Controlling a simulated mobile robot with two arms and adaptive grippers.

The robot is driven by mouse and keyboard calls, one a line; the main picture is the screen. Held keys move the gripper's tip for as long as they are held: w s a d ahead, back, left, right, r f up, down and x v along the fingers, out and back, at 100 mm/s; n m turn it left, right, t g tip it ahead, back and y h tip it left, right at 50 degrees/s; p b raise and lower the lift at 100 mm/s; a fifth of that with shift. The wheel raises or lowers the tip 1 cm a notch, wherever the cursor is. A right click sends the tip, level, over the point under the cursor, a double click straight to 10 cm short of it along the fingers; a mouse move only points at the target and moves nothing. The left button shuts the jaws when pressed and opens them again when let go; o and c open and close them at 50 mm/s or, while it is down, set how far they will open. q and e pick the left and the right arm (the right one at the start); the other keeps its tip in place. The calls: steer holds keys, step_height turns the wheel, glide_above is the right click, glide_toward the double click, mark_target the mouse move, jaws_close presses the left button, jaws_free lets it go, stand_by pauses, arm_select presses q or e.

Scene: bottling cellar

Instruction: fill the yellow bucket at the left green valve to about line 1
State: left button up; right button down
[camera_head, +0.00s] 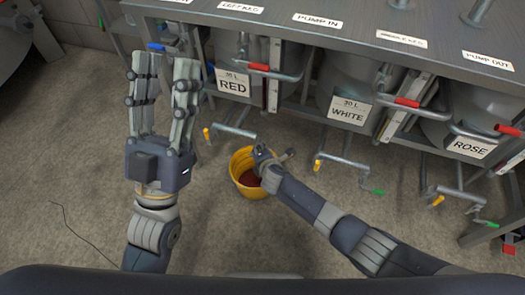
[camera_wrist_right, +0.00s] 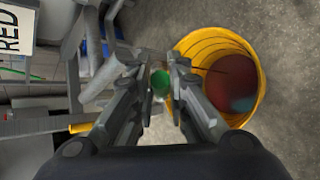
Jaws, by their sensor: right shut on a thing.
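The yellow bucket (camera_head: 238,166) stands on the floor below the RED keg's tap, with dark red liquid inside. It also shows at the right of the right wrist view (camera_wrist_right: 213,40); I cannot read any line marks in it. My right gripper (camera_head: 266,158) is beside and partly over the bucket. In the right wrist view its fingers (camera_wrist_right: 160,80) are shut on the left green valve handle (camera_wrist_right: 160,84), which the gripper hides in the head view. My left gripper (camera_head: 163,68) is open and empty, left of the bucket, fingers pointing toward the bench.
RED (camera_head: 234,84), WHITE (camera_head: 347,112) and ROSE (camera_head: 470,147) signs mark the kegs under the grey bench (camera_head: 340,38). The other green handles (camera_head: 378,191) (camera_head: 492,224) and yellow handles (camera_head: 318,165) stick out low in front. The floor in front is mostly clear.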

steer(key=c, duration=1.6)
jaws_free()
steer(key=v, duration=1.2)
